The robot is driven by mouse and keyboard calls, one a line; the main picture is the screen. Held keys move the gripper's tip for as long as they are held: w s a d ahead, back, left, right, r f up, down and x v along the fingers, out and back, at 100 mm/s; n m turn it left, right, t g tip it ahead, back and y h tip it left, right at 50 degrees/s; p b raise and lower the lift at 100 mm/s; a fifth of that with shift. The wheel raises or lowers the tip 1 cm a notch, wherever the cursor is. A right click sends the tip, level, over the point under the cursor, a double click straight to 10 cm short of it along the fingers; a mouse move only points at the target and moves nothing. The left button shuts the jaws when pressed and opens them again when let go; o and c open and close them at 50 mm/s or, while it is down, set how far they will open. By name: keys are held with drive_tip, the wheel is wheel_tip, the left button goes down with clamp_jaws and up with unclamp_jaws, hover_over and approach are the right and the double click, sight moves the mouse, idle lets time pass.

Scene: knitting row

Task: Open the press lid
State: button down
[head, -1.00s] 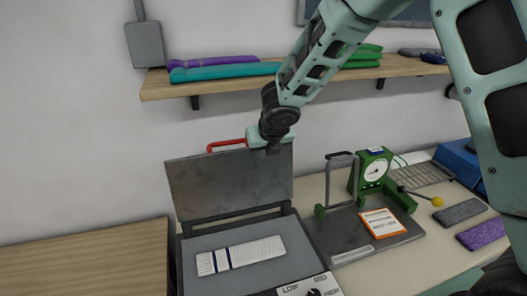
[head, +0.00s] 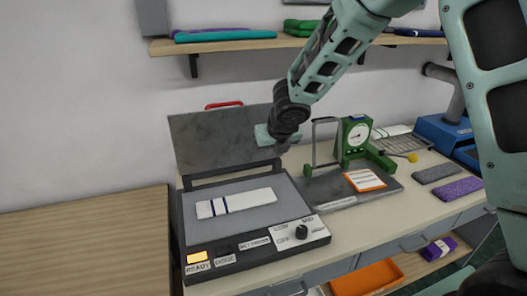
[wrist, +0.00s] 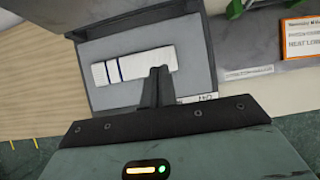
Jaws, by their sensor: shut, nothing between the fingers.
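The press lid (head: 215,142) is a dark grey plate with a red handle (head: 223,105) on its top edge. It stands raised and leans back at the rear of the press. The press base (head: 275,212) has a grey bed with a white, blue-striped knit piece (head: 234,203) lying flat on it. My gripper (head: 272,135) is at the right part of the lid, in front of it and below the handle's height; contact with the lid cannot be told. In the wrist view the fingers (wrist: 155,87) are together and empty above the bed.
The front panel carries a lit READY lamp (head: 197,257) and a knob (head: 302,231). To the right stand a green gauge device (head: 356,137) and an orange-edged card (head: 365,180). A wooden shelf (head: 225,44) hangs above. The wooden table (head: 85,240) at left is clear.

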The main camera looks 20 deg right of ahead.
drive_tip(key=s+f+b, duration=0.6)
drive_tip(key=f+b, duration=0.1)
drive_tip(key=b, duration=0.1)
drive_tip(key=p+v, duration=0.3)
drive_tip(key=v, duration=0.4)
drive_tip(key=shift+p, duration=0.4)
drive_tip(key=s+a+m+g, duration=0.2)
drive_tip(key=s+a+m, duration=0.1)
drive_tip(key=s+m, duration=0.6)
drive_tip(key=s+a+m+g, duration=0.2)
drive_tip(key=s+a+m, duration=0.1)
drive_tip(key=s+m, duration=0.6)
drive_tip(key=s+a+m+g, duration=0.2)
drive_tip(key=s+a+m, duration=0.1)
drive_tip(key=s+m, duration=0.6)
drive_tip(key=shift+a+r+m+y, duration=0.25)
drive_tip(key=shift+m+y, duration=0.05)
drive_tip(key=shift+m, duration=0.4)
